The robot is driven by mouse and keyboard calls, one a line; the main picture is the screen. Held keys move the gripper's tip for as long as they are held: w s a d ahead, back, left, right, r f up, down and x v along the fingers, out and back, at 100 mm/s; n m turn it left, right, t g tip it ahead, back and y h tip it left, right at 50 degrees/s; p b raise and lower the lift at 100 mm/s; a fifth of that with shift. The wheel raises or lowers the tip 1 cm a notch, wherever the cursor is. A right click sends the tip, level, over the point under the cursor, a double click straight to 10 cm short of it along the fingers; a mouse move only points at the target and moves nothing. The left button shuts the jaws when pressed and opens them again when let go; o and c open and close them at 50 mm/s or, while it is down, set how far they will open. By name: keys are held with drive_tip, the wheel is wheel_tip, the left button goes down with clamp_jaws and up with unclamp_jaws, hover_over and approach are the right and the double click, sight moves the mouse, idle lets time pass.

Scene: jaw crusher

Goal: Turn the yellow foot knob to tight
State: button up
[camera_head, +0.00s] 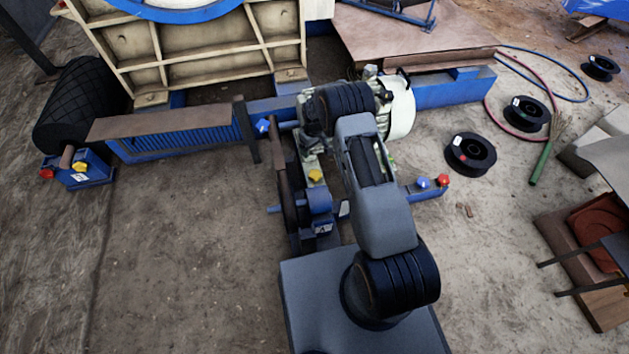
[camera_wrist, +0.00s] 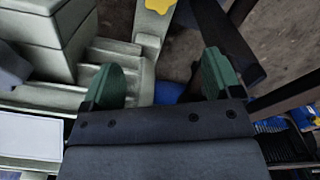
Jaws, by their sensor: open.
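A yellow star-shaped knob (camera_head: 315,175) sits on a pale foot plate beside the machine in the head view. A yellow knob (camera_wrist: 158,5) also shows in the wrist view, cut off by the top edge, on a pale bar. My gripper (camera_wrist: 160,82) is open, with two green fingers spread apart and nothing held between them. The knob lies beyond the fingertips in that picture, apart from them. In the head view my arm hides the gripper. I cannot read the knob's tightness.
Another yellow knob (camera_head: 80,166) sits on a blue block at the far left, beside a red knob (camera_head: 46,173). A blue knob (camera_head: 423,183) and a red knob (camera_head: 443,180) stand right of my arm. A dark post (camera_wrist: 228,45) rises near the right finger.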

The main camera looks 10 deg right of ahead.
sight(314, 173)
wheel_tip(314, 173, down, 18)
drive_tip(key=b, duration=0.6)
drive_tip(key=shift+s, duration=0.1)
drive_tip(key=shift+c, duration=0.2)
drive_tip(key=c, duration=0.9)
